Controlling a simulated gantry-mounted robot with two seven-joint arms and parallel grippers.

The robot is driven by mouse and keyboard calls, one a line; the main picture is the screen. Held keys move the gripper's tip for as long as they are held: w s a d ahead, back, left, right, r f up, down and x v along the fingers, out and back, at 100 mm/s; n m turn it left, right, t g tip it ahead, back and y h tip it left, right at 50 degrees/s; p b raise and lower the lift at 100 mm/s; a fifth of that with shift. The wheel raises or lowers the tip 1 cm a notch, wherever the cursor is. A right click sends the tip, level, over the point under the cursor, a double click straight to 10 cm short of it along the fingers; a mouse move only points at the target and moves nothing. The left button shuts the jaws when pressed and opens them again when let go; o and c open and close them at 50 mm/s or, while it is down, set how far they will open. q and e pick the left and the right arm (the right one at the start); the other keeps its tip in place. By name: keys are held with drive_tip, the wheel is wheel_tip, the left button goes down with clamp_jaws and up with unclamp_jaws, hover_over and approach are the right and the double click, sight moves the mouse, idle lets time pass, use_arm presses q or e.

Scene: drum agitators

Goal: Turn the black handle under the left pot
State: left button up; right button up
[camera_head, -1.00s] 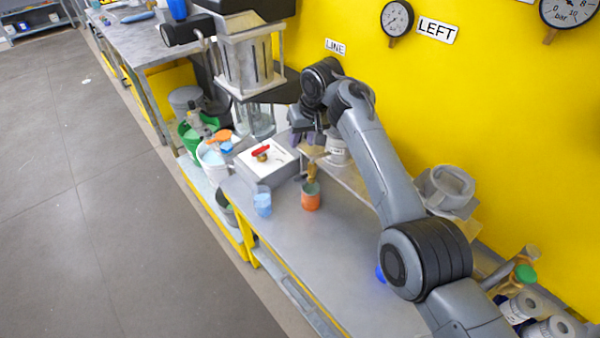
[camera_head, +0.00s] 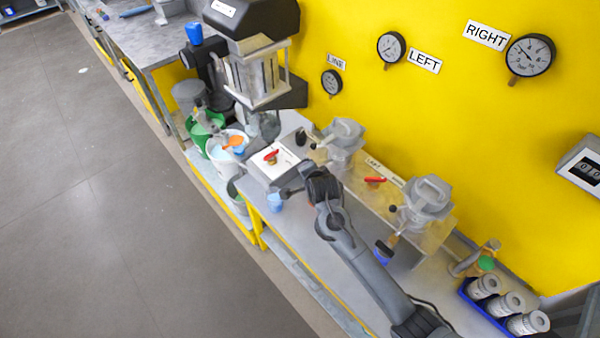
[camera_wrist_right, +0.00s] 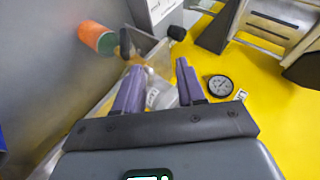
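The left pot (camera_head: 342,142), a grey vessel with a clamped lid, stands at the back of the bench. A black knob (camera_head: 300,138) sticks out at its left, and a brass-coloured outlet (camera_head: 318,156) shows below it. My right gripper (camera_head: 288,180) is in front of and below this pot, its fingers unclear in the head view. In the right wrist view its purple fingers (camera_wrist_right: 157,88) are apart, with nothing gripped. My left gripper is not in view.
Gauges (camera_head: 391,46) hang on the yellow wall.

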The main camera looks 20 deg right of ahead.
wheel_tip(320, 180, down, 4)
drive_tip(key=s+g, duration=0.1)
drive_tip(key=s, duration=0.2)
drive_tip(key=shift+d+b+x, duration=0.15)
drive_tip(key=shift+b+x, duration=0.05)
drive_tip(key=shift+x, duration=2.5)
drive_tip(key=shift+d+b+x, duration=0.15)
drive_tip(key=shift+x, duration=2.55)
clamp_jaws()
